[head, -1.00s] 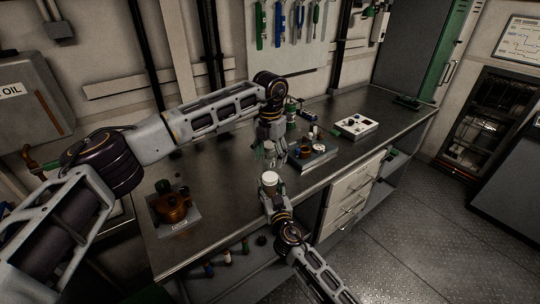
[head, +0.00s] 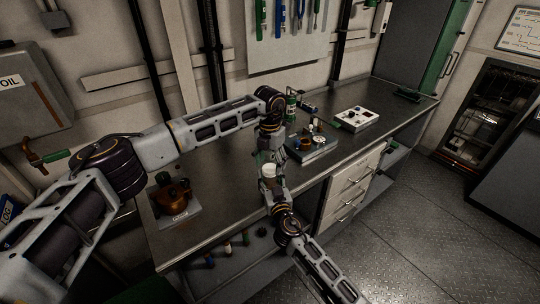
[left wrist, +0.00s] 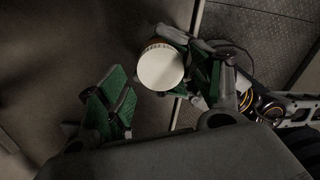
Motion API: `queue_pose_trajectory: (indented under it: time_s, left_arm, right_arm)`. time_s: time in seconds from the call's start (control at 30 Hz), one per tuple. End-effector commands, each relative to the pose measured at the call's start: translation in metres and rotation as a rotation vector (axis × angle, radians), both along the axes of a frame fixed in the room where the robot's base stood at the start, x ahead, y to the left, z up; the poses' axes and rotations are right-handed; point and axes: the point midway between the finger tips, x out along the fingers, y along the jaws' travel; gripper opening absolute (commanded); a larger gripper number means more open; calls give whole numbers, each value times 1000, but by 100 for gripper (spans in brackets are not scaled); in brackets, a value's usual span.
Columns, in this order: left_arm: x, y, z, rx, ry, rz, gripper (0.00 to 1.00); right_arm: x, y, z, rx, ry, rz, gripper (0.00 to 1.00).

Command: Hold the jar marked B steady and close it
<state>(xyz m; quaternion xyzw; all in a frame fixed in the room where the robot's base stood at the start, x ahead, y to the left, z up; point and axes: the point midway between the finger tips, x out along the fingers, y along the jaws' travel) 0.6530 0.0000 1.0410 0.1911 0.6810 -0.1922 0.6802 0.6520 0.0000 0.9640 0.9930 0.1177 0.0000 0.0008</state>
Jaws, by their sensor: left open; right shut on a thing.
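A small amber jar with a white lid (head: 268,170) is upright in my right gripper (head: 270,183), at the bench's front edge. In the left wrist view the round white lid (left wrist: 160,67) covers most of the jar, with a strip of amber body (left wrist: 152,44) above it. No letter is readable on it, and I cannot tell how tightly the lid sits. My left gripper (head: 268,157) is just above and behind the jar in the head view. In the left wrist view its green-padded fingers (left wrist: 162,95) are open and apart, with the lid between and beyond them, nearer the right finger.
A grey tray (head: 313,154) with small items stands behind and right on the dark bench (head: 225,215). An amber-brown item on a base (head: 172,194) sits at the left. The bench between is clear.

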Motion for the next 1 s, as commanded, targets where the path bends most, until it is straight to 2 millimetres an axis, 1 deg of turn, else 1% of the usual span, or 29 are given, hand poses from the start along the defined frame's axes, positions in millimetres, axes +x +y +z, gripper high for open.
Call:
queue_pose_trajectory:
  time_s: [0.1, 0.2, 0.53, 0.57, 0.9, 0.93, 1.0]
  left_arm:
    - [0, 0, -9, -1, -1, 0, 66]
    - [0, 0, -13, -1, -1, 0, 66]
    - [0, 0, -15, -1, -1, 0, 66]
    - [0, 0, -15, -1, -1, 0, 65]
    - [0, 0, -15, -1, -1, 0, 21]
    - [0, 0, -15, -1, -1, 0, 18]
    - [0, 0, -15, -1, -1, -2, 18]
  right_arm:
    - [0, 0, 0, 0, 0, 0, 0]
    - [0, 0, 0, 0, 0, 0, 0]
    - [0, 0, 0, 0, 0, 0, 0]
    - [0, 0, 0, 0, 0, 0, 0]
    - [0, 0, 0, 0, 0, 0, 0]
    - [0, 0, 0, 0, 0, 0, 0]
    - [0, 0, 0, 0, 0, 0, 0]
